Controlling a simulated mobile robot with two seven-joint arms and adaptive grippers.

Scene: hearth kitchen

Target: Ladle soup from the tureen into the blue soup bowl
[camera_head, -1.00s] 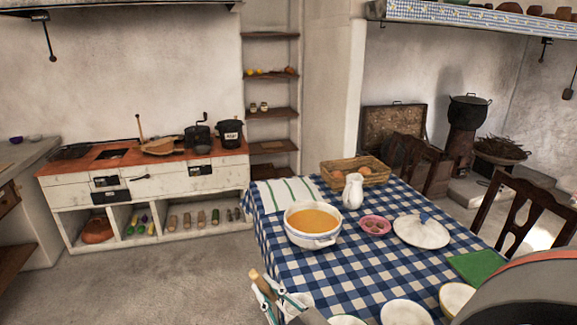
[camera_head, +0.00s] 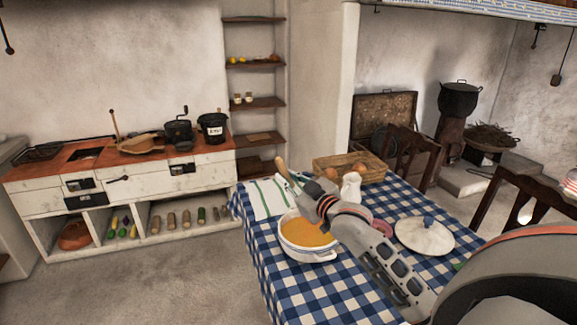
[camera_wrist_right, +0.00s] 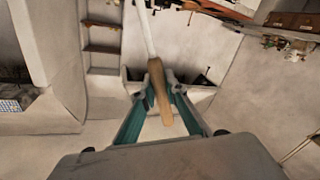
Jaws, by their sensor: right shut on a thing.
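The white tureen (camera_head: 318,254) with orange soup (camera_head: 305,231) stands open on the checked tablecloth. Its white lid (camera_head: 424,238) with a blue knob lies to its right. My right gripper (camera_head: 291,183) is above the tureen's far rim in the head view, shut on the ladle's wooden handle (camera_head: 281,165). In the right wrist view, the wooden handle (camera_wrist_right: 158,88) lies between the fingers, and a pale shaft (camera_wrist_right: 146,32) runs on from it. The ladle's bowl end is not clearly visible. I cannot make out the blue soup bowl. My left gripper is out of view.
A wicker basket (camera_head: 333,169), a white jug (camera_head: 351,188) and a partly hidden pink dish (camera_head: 383,228) stand near my right arm. A striped cloth (camera_head: 266,199) lies left of the tureen. Chairs (camera_head: 514,197) line the far side. The table's near left part is bare.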

